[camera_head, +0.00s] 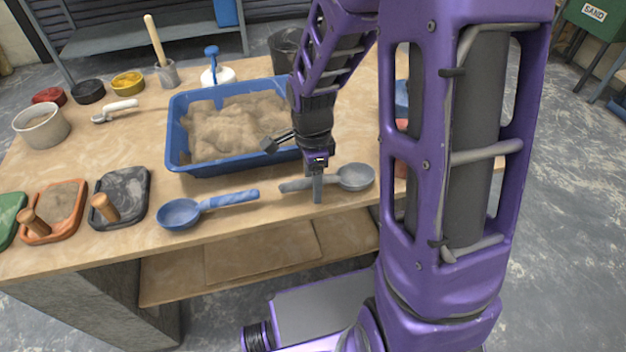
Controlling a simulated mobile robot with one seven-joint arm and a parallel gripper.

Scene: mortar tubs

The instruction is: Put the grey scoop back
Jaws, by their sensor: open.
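The grey scoop (355,177) lies on the wooden table near its front edge, its bowl to the right and its handle pointing left. My gripper (317,190) points down at the scoop's handle, near where it meets the bowl. One finger shows in front of the handle; the other is hidden behind it. The jaws are open, and I cannot tell whether they touch the handle. A blue scoop (180,213) lies to the left, also on the table.
A blue tub (175,140) of sand stands just behind the scoops. A white pot (40,128) and small coloured tubs stand farther back. My arm hides the table's right part.

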